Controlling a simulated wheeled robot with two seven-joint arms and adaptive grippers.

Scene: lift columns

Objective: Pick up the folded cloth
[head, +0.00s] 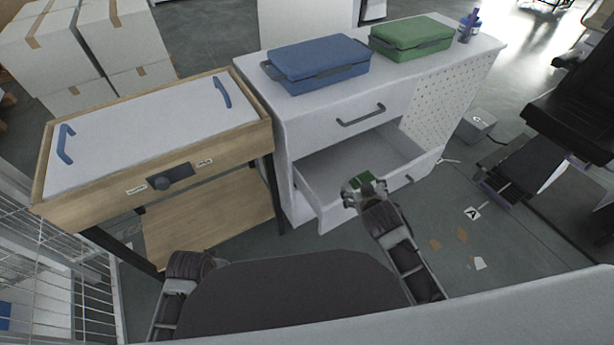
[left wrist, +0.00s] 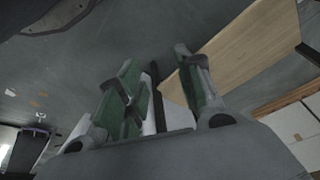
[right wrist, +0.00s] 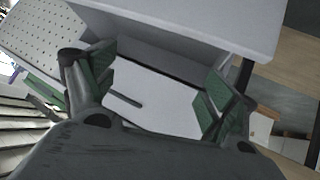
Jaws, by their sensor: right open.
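I cannot make out a folded cloth in any view. My right gripper (head: 364,184) is at the front of the open lower drawer (head: 318,206) of the white cabinet, in the head view. In the right wrist view the right gripper (right wrist: 152,84) has its green-padded fingers spread wide, with nothing held between them. My left gripper (left wrist: 158,80) shows in the left wrist view with its fingers apart and empty, low near the wooden shelf. Its fingers cannot be made out in the head view. The part of the drawer behind the right gripper is hidden.
A blue case (head: 318,62) and a green case (head: 410,36) stand on the cabinet top. To the left is a wooden table (head: 254,134) with a white top panel, blue handles and a lower shelf. Boxes (head: 50,48) stand at the back left; a black chair (head: 572,105) is at right.

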